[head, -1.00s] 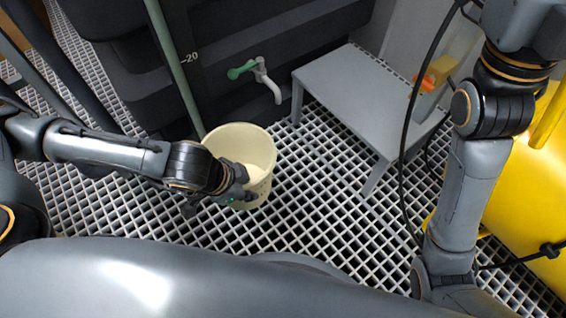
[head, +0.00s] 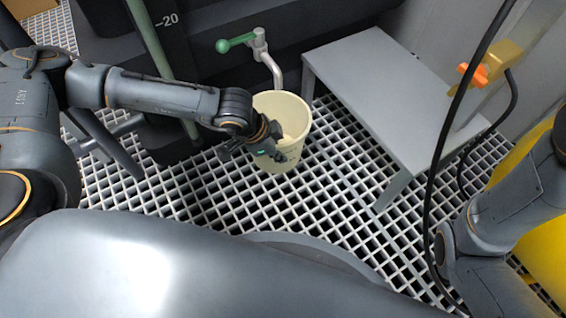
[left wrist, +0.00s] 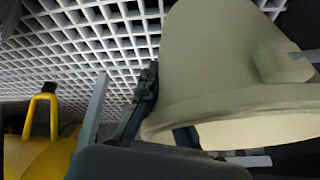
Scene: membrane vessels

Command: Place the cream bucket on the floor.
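The cream bucket (head: 293,113) is upright in the head view, just below the tap's spout in the picture. My left gripper (head: 264,147) is at its near left side and appears shut on its wall at the rim. In the left wrist view the bucket (left wrist: 225,60) fills the right half, with one dark finger (left wrist: 143,100) against its outside near the rim. The floor (head: 330,190) is a white grating. Whether the bucket's base touches it cannot be told. My right arm is at the lower right, with its gripper out of view.
A green-handled tap (head: 258,44) is on the dark vessel behind the bucket. A grey step or low table (head: 380,85) stands to the right. A black hose (head: 445,140) hangs beside it, near a yellow object (head: 545,250). Grating in front of the bucket is clear.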

